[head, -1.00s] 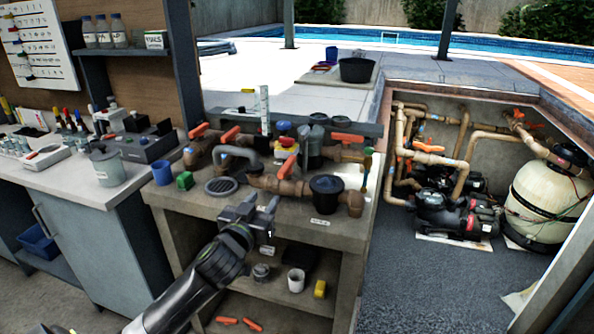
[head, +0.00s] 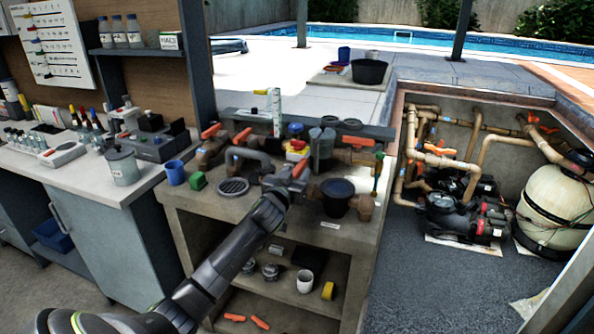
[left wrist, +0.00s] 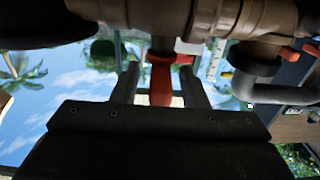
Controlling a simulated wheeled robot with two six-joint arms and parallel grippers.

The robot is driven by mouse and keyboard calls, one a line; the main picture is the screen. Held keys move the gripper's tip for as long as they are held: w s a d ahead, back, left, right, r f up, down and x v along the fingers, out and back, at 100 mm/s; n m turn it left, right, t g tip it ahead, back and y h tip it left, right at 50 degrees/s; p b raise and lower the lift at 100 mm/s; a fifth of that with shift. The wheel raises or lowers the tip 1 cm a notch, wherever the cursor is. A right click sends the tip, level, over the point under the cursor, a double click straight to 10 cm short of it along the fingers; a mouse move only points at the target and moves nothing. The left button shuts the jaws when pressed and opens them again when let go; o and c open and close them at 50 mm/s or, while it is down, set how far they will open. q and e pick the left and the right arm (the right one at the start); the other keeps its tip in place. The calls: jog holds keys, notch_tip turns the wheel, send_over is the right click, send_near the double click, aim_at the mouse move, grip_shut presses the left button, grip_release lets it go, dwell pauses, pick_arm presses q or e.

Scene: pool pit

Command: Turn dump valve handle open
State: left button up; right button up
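An orange valve handle (head: 299,168) sits on a brown pipe valve on the workbench; no readable label tells whether it is the dump valve. My left gripper (head: 290,183) is at this handle and partly covers it and the pipe. In the left wrist view, the orange handle (left wrist: 161,82) stands between the two fingers of my left gripper (left wrist: 160,88). Gaps show on both sides, so the fingers look open around it, not closed on it. My right gripper is in neither view.
Other orange handles (head: 358,141) sit on pipes close by. A black-lidded pot (head: 338,190) stands just right of my gripper, a grey curved pipe (head: 240,153) to the left. A blue cup (head: 175,173) and green block (head: 198,181) are at the bench's left end.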

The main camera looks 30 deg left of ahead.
pick_arm(q)
jog(key=shift+w+a, duration=0.15)
jog(key=shift+w, duration=0.55)
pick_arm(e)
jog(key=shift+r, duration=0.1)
